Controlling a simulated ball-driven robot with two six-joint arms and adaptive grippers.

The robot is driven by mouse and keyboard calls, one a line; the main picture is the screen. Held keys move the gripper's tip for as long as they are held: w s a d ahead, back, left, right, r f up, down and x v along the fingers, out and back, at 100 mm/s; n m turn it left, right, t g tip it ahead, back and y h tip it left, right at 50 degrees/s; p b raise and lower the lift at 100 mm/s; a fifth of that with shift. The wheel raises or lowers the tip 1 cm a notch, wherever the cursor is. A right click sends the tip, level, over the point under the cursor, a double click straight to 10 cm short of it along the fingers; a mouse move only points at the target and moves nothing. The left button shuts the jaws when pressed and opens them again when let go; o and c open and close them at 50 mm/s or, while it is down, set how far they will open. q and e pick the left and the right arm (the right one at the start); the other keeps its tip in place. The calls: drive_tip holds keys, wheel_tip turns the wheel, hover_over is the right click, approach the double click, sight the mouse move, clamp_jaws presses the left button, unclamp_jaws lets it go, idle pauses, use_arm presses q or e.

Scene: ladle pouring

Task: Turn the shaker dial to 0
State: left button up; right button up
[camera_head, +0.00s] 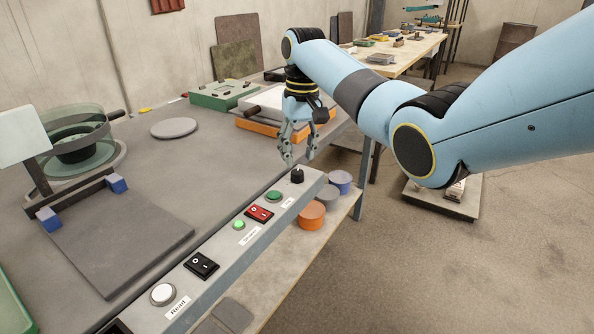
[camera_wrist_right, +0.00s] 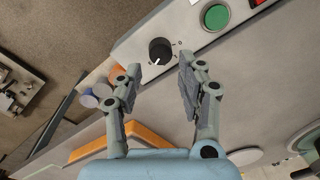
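The shaker dial is a small black knob (camera_head: 297,176) at the far end of the grey control panel (camera_head: 226,262). In the right wrist view the dial (camera_wrist_right: 160,51) shows a white pointer line and small marks on the panel around it. The line points towards the lower left of that picture. My right gripper (camera_head: 301,163) is open and empty, its fingers pointing down close above the dial. In the right wrist view the right gripper (camera_wrist_right: 159,80) has its fingers apart, with the dial between and just beyond the tips. My left gripper is not in view.
A green button (camera_head: 274,195), a red switch (camera_head: 259,213) and a black switch (camera_head: 202,265) sit along the panel. An orange and white device (camera_head: 268,127) stands behind the gripper. Orange, grey and blue round containers (camera_head: 312,215) stand on the shelf below.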

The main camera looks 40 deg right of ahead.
sight(298, 171)
wheel_tip(298, 171, down, 5)
drive_tip(key=shift+a+r+b, duration=0.15)
drive_tip(key=shift+r+b, duration=0.05)
drive_tip(key=shift+b, duration=0.15)
drive_tip(key=shift+c, duration=0.5)
clamp_jaws()
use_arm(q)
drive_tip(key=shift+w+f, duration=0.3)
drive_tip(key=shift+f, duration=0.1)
